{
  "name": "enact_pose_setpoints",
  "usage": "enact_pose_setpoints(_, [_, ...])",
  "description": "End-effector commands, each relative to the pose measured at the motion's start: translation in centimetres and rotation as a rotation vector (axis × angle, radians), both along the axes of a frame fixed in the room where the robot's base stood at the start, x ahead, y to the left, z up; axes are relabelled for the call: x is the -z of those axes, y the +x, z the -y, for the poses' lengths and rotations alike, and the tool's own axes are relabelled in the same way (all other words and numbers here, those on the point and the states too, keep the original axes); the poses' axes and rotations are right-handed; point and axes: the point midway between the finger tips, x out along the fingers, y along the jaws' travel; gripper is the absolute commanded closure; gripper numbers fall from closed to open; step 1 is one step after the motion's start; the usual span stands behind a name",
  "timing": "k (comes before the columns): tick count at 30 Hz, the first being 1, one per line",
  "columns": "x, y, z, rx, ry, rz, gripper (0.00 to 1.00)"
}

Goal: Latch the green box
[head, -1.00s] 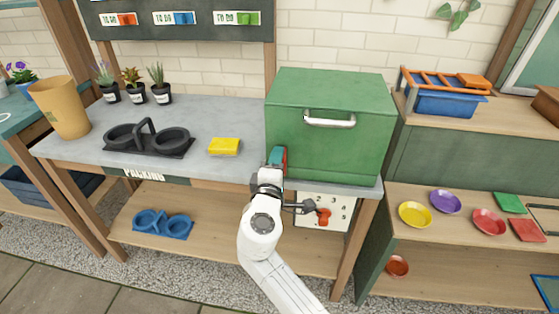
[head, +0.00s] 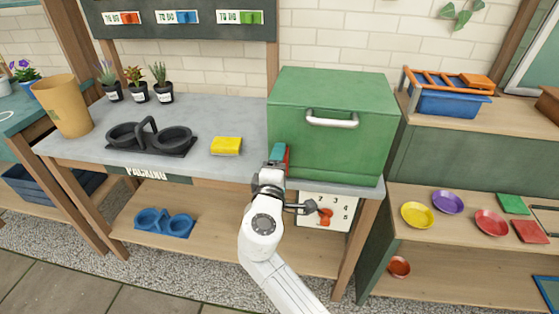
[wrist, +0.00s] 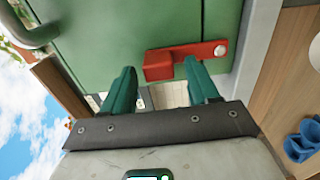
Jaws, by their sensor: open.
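The green box (head: 345,93) stands shut on the right part of the grey bench top, with a silver handle (head: 331,123) on its front. In the wrist view, a red latch bar (wrist: 185,58) lies across the box front (wrist: 125,28), with a round pale pivot at its right end and a thicker block at its left end. My gripper (wrist: 162,82) is open, its two green fingers pointing at the box near the latch bar. The right fingertip overlaps the bar's lower edge; I cannot tell whether they touch. In the head view, my gripper (head: 279,156) is at the box's lower left front, hiding most of the latch.
A yellow sponge-like block (head: 226,146) and a black two-ring carrier (head: 150,138) lie left of the box. A numbered white panel (head: 340,204) with a red knob is below the bench front. The bench top between carrier and box is mostly clear.

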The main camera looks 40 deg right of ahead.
Motion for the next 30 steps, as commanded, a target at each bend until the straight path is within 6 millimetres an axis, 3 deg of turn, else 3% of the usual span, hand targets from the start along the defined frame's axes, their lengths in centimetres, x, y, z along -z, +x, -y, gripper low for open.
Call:
enact_pose_setpoints(15, [0.1, -5.3, -6.9, -0.003, -0.001, -0.001, 0.4])
enact_pose_setpoints(21, [0.1, -6.2, -8.0, -0.001, 0.0, 0.0, 0.4])
enact_pose_setpoints(30, [0.0, -6.3, -8.1, 0.0, 0.0, 0.0, 0.4])
